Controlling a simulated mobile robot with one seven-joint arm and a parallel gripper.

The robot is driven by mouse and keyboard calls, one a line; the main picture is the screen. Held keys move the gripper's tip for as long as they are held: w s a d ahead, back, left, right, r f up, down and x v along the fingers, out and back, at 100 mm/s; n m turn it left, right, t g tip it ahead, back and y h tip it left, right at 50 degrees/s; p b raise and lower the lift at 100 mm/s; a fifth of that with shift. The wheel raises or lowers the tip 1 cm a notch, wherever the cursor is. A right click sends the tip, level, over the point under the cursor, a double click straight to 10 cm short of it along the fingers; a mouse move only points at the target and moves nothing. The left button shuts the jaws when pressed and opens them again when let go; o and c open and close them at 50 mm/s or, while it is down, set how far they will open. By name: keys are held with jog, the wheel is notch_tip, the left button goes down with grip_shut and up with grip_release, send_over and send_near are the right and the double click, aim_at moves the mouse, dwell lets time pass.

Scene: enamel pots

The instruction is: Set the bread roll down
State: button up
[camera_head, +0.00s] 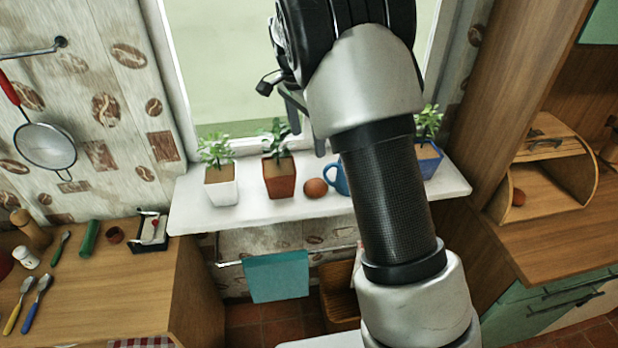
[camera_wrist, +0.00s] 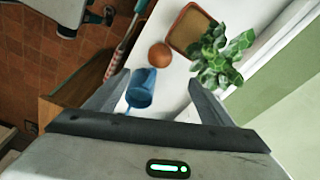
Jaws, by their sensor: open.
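A round brown bread roll (camera_head: 315,187) rests on the white windowsill (camera_head: 250,212), between a red-brown plant pot (camera_head: 279,178) and a blue mug (camera_head: 338,176). In the wrist view the roll (camera_wrist: 160,55) lies just beyond my fingertips and touches neither finger. My gripper (camera_head: 305,127) is above the sill, with its fingers apart and nothing held. In the wrist view my gripper (camera_wrist: 158,78) has the mug (camera_wrist: 141,90) showing between its fingers, below them. My arm hides part of the sill and the mug's right side in the head view.
A white pot (camera_head: 221,188) stands at left on the sill and a blue pot (camera_head: 430,163) at right, each with a plant. A wooden bread box (camera_head: 545,190) at right holds a small brown round thing (camera_head: 519,197). A sieve (camera_head: 45,147) hangs on the left wall.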

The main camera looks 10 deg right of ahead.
aim_at(315, 183)
jog(key=f, duration=0.5)
jog(key=d+f, duration=0.1)
jog(key=f, duration=0.5)
jog(key=w+d+f, duration=0.1)
jog(key=f, duration=0.5)
jog(key=shift+w+d+f+p, duration=0.1)
jog(key=shift+d+f+p, duration=0.15)
jog(key=shift+p, duration=0.15)
jog(key=c, duration=1.2)
jog(key=shift+a+r, duration=0.1)
jog(key=shift+r, duration=0.1)
jog(key=shift+s+r+b, duration=0.15)
jog(key=shift+s+b, duration=0.05)
jog(key=shift+b, duration=0.1)
jog(key=s+b, duration=0.2)
jog(key=s, duration=1.6)
notch_tip(315, 183, up, 6)
jog(key=w+n+t+y+p, duration=0.1)
jog(key=n+p, duration=0.1)
jog(key=n, duration=1.1)
jog(key=shift+w, duration=0.35)
